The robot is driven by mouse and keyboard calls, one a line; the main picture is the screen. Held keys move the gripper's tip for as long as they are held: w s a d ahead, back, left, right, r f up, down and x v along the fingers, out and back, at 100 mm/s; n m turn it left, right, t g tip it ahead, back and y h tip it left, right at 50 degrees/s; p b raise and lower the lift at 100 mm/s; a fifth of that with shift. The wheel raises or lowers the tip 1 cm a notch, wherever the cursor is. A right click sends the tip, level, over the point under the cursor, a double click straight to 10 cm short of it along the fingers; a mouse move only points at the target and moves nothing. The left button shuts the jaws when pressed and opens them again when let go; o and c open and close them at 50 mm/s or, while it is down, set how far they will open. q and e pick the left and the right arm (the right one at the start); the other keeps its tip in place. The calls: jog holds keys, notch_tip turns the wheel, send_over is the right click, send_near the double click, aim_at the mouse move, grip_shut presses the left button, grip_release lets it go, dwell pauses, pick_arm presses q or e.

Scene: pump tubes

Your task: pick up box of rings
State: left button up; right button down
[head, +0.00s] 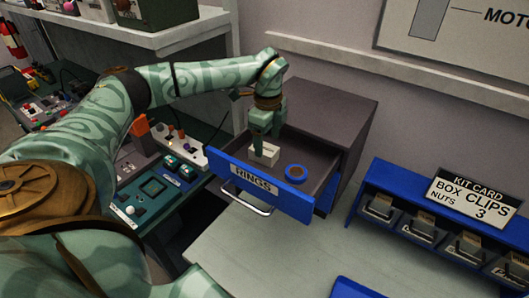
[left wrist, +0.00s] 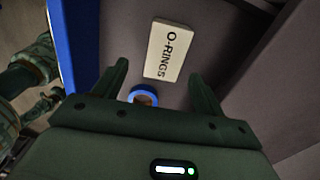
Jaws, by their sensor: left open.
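The box of rings is a small cream box (head: 264,154) inside the open drawer in the head view. In the left wrist view the box (left wrist: 168,50) shows its top, lettered "O-RINGS". My left gripper (head: 262,142) points down into the drawer over the box, partly covering it. In the left wrist view the left gripper (left wrist: 160,80) is open, its two fingers apart, with the box beyond and between the fingertips. Whether a finger touches the box cannot be told. My right gripper is not in view.
The drawer (head: 262,191) has a blue front marked "RINGS" and a metal handle. A blue tape roll (head: 296,173) lies in it, right of the box. A blue bin rack (head: 400,190) with a kit card (head: 473,197) stands on the right. The pale table (head: 300,250) is mostly clear.

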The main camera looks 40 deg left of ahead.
aim_at(267, 149)
pick_arm(q)
jog(key=f, duration=0.4)
jog(key=shift+w+a+f+p, duration=0.2)
jog(key=shift+w+f+p, duration=0.05)
jog(key=shift+f+p, duration=0.15)
jog(key=c, duration=1.1)
jog(key=shift+o, duration=0.2)
jog(key=shift+r, duration=0.15)
